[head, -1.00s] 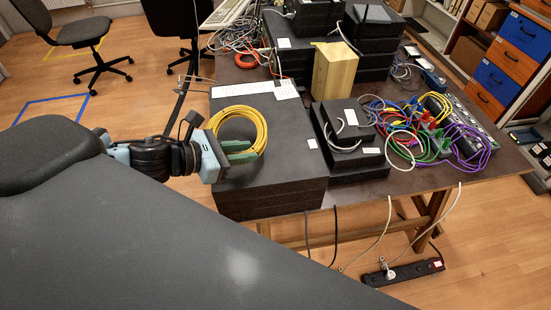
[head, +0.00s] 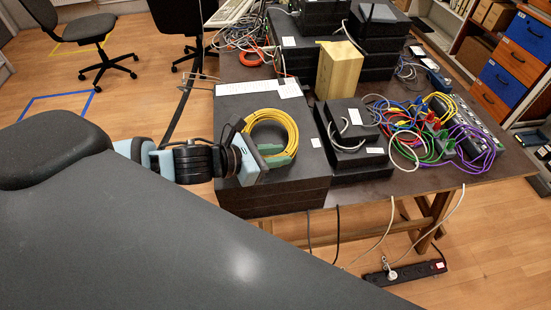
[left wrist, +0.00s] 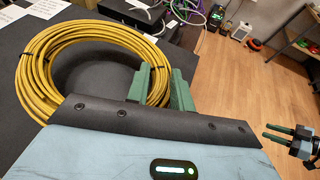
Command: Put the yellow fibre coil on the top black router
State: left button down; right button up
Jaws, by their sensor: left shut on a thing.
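The yellow fibre coil (head: 293,130) is over the large flat black stack (head: 235,110) at the left of the table. I cannot tell whether it touches the top. My left gripper (head: 277,157) is shut on the near side of the coil. In the left wrist view the green fingers (left wrist: 162,90) pinch the coil's strands (left wrist: 45,45). A smaller stack of black routers (head: 345,112), with grey cables and white labels, stands just right of the large stack. My right gripper (left wrist: 276,132) shows at the right edge of the left wrist view, empty, fingers apart.
A wooden block (head: 340,70) stands behind the smaller stack. More black boxes (head: 375,35) are at the back. Tangled coloured cables (head: 425,125) and a purple bundle (head: 482,150) fill the right. White label sheets (head: 240,89) lie behind the coil.

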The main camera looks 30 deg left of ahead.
pick_arm(q)
jog(key=shift+f, duration=0.9)
jog(key=c, duration=1.2)
grip_release()
jog(key=shift+f, duration=0.1)
pick_arm(e)
jog(key=shift+a, duration=0.15)
jog(key=shift+r, duration=0.1)
pick_arm(q)
jog(key=v, duration=0.6)
jog(key=shift+s+a, duration=0.1)
jog(key=shift+p+v, duration=0.65)
jog(key=shift+v, duration=1.4)
jog(key=shift+p+v, duration=0.45)
jog(key=shift+v, duration=0.35)
pick_arm(e)
jog(key=shift+t, duration=0.4)
jog(key=shift+w+d+r, duration=0.2)
jog(key=shift+w+r, duration=0.5)
jog(key=shift+r, duration=0.05)
jog(key=shift+w+d+r, duration=0.15)
jog(key=shift+w+r, duration=0.5)
jog(key=shift+r, duration=0.05)
pick_arm(q)
jog(key=shift+a, duration=0.1)
